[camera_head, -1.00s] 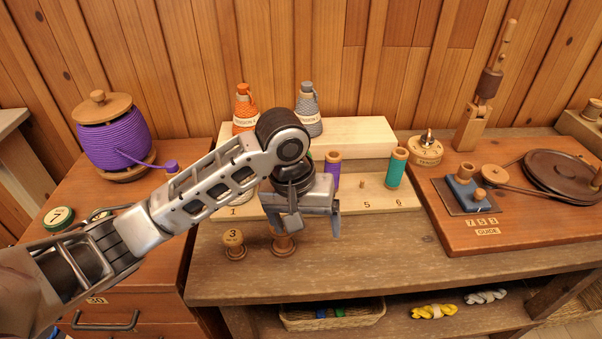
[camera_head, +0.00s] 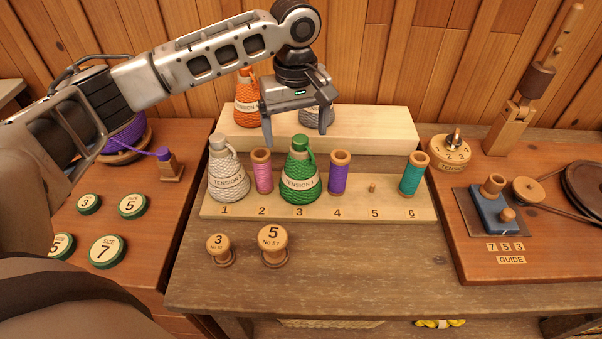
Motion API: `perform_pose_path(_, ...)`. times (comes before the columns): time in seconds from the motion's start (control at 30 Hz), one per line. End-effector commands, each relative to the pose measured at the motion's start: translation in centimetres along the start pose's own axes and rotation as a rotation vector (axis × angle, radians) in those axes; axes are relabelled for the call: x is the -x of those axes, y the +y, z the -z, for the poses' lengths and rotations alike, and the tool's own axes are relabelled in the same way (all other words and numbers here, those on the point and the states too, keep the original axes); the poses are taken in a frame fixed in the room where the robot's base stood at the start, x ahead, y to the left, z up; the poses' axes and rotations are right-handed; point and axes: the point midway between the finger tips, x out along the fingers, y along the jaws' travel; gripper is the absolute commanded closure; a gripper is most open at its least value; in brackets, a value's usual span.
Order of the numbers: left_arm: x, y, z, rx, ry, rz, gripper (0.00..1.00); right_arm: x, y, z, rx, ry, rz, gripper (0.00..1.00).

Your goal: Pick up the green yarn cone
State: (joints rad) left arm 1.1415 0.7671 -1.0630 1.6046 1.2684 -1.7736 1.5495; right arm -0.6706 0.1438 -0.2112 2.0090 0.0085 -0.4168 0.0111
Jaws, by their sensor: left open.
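The green yarn cone (camera_head: 300,172) stands upright at position 3 on the low numbered wooden rack (camera_head: 388,209), with a label band reading TENSION around it. My left gripper (camera_head: 297,134) is open and empty, its jaws pointing down, above and around the level of the cone's top. One finger shows to the left of the cone and the other to its right, and no contact is visible. My right gripper is not in view.
On the rack, a white cone (camera_head: 226,172) and pink spool (camera_head: 262,172) stand left of the green cone; purple (camera_head: 338,174) and teal (camera_head: 412,174) spools stand right. Peg 5 is bare. Behind, a raised block (camera_head: 380,130) holds orange (camera_head: 246,104) and grey (camera_head: 316,118) cones.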

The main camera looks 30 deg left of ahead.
Motion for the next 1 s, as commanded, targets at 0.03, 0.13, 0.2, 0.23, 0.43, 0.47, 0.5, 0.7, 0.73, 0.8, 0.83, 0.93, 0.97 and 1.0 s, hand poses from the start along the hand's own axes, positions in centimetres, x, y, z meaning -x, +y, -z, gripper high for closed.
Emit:
perform_pose_path(0.03, -0.7, 0.0, 0.0, 0.000, 0.000, 0.001, 0.15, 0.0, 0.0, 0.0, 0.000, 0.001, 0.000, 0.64)
perform_pose_path(0.13, -1.5, 0.0, 0.0, -0.001, 0.001, 0.000, 0.15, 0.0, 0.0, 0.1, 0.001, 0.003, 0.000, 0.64)
perform_pose_path(0.2, -1.8, 0.0, 0.0, -0.001, 0.001, 0.000, 0.15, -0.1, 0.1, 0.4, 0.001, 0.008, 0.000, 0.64)
perform_pose_path(0.23, -2.0, 0.1, 0.0, -0.001, 0.001, 0.000, 0.15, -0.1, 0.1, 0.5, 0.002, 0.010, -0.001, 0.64)
perform_pose_path(0.43, -4.7, 0.6, -0.3, -0.001, 0.000, 0.001, 0.15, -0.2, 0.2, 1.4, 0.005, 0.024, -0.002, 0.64)
perform_pose_path(0.47, -5.1, 0.6, -0.3, -0.001, 0.001, 0.002, 0.15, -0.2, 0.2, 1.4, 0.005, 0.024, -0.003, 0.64)
perform_pose_path(0.5, -5.7, 0.6, -0.3, -0.001, 0.001, 0.001, 0.15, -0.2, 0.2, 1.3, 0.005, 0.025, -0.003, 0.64)
perform_pose_path(0.7, -7.0, 0.6, -0.3, -0.003, 0.002, -0.001, 0.15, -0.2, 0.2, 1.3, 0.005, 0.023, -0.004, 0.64)
perform_pose_path(0.73, -7.0, 0.6, -0.3, -0.003, 0.002, -0.001, 0.15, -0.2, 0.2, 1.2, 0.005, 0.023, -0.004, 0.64)
perform_pose_path(0.8, -6.9, 0.6, -0.3, -0.003, 0.002, -0.001, 0.15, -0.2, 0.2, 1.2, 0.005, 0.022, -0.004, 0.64)
perform_pose_path(0.83, -6.9, 0.6, -0.3, -0.003, 0.002, -0.001, 0.15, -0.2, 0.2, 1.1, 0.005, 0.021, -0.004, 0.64)
perform_pose_path(0.93, -6.9, 0.6, -0.3, -0.003, 0.002, -0.001, 0.32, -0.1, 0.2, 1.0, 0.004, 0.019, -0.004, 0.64)
perform_pose_path(0.97, -6.9, 0.6, -0.3, -0.003, 0.002, -0.001, 0.40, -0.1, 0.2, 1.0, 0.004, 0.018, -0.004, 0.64)
perform_pose_path(1.0, -6.9, 0.6, -0.3, -0.003, 0.002, -0.001, 0.51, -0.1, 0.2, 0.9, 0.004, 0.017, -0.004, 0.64)
